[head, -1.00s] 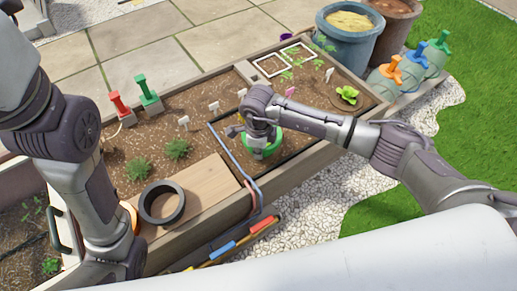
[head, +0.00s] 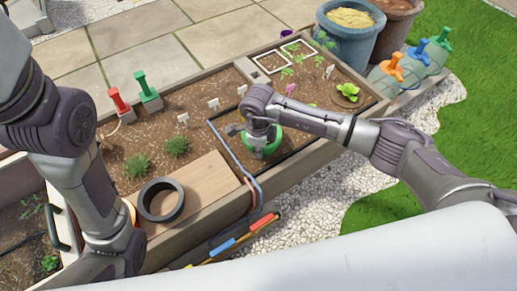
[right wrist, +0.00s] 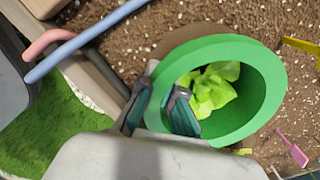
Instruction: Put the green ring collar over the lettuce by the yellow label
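The green ring collar (head: 262,141) is over the planter's soil, partly behind my right arm. In the right wrist view, the collar (right wrist: 262,92) fills the middle, and leafy lettuce (right wrist: 212,88) shows through its opening. My right gripper (right wrist: 160,100) has one finger outside the collar's wall and one inside, closed on its near left side. I cannot tell whether the collar's lower edge touches soil. A yellow label (right wrist: 300,45) stands right of the collar. My left arm is at the left of the head view; its gripper is not visible.
A black ring (head: 161,201) lies on a wooden board (head: 205,185). A blue hose (head: 232,155) crosses the planter beside the collar. White labels and green plants stand around the bed.

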